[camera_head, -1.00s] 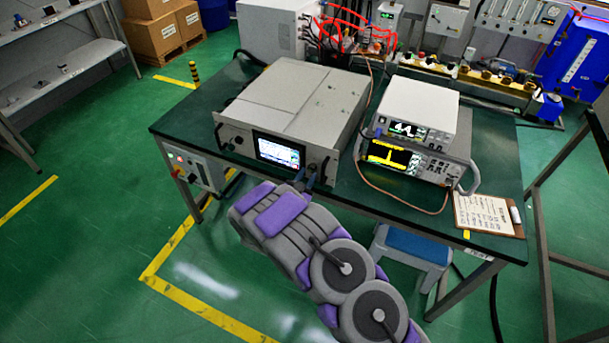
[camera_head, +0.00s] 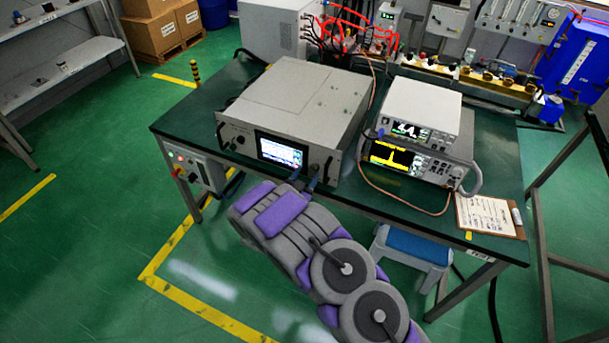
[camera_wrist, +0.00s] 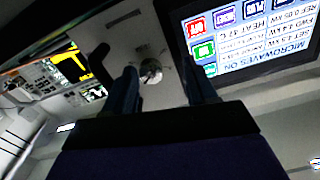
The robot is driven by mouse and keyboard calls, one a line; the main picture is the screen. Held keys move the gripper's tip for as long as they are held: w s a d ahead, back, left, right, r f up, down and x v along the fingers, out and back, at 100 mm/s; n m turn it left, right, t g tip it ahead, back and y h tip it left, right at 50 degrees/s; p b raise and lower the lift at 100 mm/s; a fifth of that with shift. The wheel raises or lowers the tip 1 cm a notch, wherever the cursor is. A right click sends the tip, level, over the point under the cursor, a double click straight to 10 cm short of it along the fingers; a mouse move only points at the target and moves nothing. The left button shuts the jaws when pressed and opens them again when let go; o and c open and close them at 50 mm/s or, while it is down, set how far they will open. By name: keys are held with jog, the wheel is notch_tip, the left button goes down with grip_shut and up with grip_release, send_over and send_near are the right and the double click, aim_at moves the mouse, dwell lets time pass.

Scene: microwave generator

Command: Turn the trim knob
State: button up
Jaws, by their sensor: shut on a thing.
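The microwave generator (camera_head: 300,100) is a grey box on the green table, with a lit screen (camera_head: 279,151) on its front panel. In the wrist view the screen (camera_wrist: 245,40) reads "MICROWAVES ON". In the head view my gripper (camera_head: 306,181) reaches the front panel right of the screen, and the fingers largely hide the knob there.
Two stacked instruments (camera_head: 418,140) with lit displays stand right of the generator. A copper-coloured cable (camera_head: 368,188) loops along the table edge. A clipboard (camera_head: 487,215) lies at the right corner. A blue-topped stool (camera_head: 413,246) stands below.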

jog(key=shift+w+d+r+m, duration=0.15)
jog(key=shift+w+d+r, duration=0.2)
jog(key=shift+r, duration=0.3)
jog(key=shift+w+d+r+m, duration=0.15)
jog(key=shift+w+d+r, duration=0.15)
jog(key=shift+r, duration=0.3)
jog(key=shift+s+d+f, duration=0.15)
jog(key=shift+s+f, duration=0.05)
jog(key=shift+s, duration=0.05)
jog(key=shift+s+f+p, duration=0.3)
jog(key=shift+s+p, duration=0.1)
jog(key=f+p+v, duration=0.2)
jog(key=p+v, duration=0.9)
jog(key=v, duration=0.8)
